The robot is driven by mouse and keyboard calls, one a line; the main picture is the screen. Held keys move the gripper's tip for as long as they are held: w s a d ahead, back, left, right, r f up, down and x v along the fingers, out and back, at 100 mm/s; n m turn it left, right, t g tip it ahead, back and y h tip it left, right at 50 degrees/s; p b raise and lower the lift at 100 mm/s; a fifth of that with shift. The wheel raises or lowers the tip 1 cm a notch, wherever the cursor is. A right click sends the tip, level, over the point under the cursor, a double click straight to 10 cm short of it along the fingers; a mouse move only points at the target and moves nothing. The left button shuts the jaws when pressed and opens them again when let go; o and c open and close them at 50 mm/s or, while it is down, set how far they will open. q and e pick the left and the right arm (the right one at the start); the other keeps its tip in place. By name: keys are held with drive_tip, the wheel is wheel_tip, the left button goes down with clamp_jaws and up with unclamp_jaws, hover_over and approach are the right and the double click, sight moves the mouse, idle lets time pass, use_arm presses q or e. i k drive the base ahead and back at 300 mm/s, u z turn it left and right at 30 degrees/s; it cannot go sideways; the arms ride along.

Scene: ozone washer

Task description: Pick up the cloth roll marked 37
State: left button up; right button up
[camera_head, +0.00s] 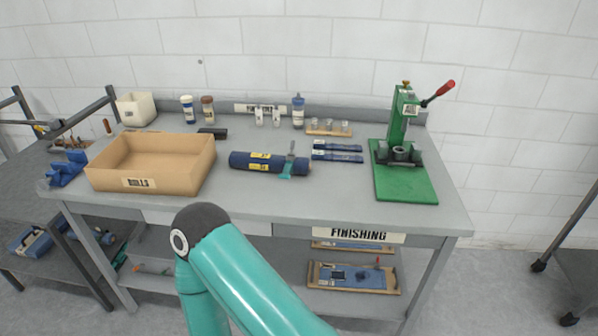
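A dark blue cloth roll (240,160) lies on the grey bench, right of the cardboard box. It has two yellow labels, one above the other; their numbers are too small to read surely, so I cannot confirm the mark 37. I cannot tell whether it is one roll or two side by side. A small teal tool with a grey handle (288,168) lies across its right part, hiding a little of it. Neither of my grippers shows. Only a teal arm of mine with a dark joint cap is in view, low in front of the bench.
An open cardboard box (138,183) with a front label stands left on the bench (330,205). A green press (405,180) with a red-tipped lever stands right. Two dark blue strips (337,152) lie right of the roll. Bottles and jars line the back. The bench front is clear.

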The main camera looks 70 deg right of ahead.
sight(256, 162)
drive_tip(key=z, duration=0.1)
drive_tip(key=k, duration=1.1)
drive_tip(key=z, duration=1.2)
drive_tip(key=i, duration=1.05)
drive_tip(key=z, duration=0.05)
